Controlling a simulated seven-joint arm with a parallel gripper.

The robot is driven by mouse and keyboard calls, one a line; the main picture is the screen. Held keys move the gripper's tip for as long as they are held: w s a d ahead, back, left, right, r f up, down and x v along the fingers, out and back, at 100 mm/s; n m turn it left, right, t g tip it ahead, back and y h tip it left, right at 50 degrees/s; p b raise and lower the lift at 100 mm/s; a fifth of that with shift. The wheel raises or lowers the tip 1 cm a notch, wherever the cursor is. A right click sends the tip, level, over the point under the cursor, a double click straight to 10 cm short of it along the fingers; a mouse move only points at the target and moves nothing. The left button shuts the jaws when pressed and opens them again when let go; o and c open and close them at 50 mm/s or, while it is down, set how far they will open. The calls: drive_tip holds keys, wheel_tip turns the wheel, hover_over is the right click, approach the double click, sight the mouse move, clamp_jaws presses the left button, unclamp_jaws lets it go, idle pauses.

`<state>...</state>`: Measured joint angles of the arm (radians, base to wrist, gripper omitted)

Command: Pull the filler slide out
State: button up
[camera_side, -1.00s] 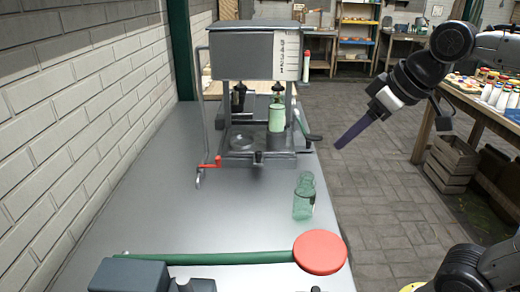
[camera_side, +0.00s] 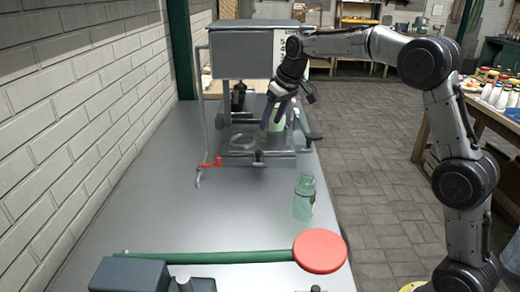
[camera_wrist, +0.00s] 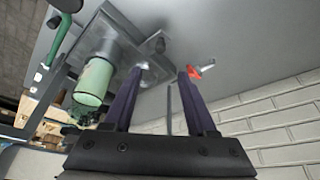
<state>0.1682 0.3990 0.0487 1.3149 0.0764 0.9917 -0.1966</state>
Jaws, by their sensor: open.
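The filler stands at the back of the bench, with a grey tank (camera_side: 240,55) above a low metal slide (camera_side: 262,160). A pale green bottle (camera_wrist: 93,80) stands at the slide and is partly hidden by my gripper in the side view. My gripper (camera_side: 273,124) is open in front of the filler, below the tank. In the wrist view, its fingers (camera_wrist: 161,72) are apart with nothing clearly between them. I cannot tell whether they touch the slide.
A red-handled tap (camera_side: 210,163) is at the filler's left front. A clear green bottle (camera_side: 304,197) stands on the bench in front. A green lever with a red round end (camera_side: 320,252) lies across the near bench. The bench middle is clear; a brick wall (camera_side: 80,110) borders the left.

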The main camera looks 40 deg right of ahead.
sight(259, 151)
drive_tip(key=x, duration=1.3)
drive_tip(key=shift+s, duration=0.1)
drive_tip(key=shift+c, duration=0.3)
clamp_jaws()
drive_tip(key=shift+r, duration=0.1)
idle(0.5)
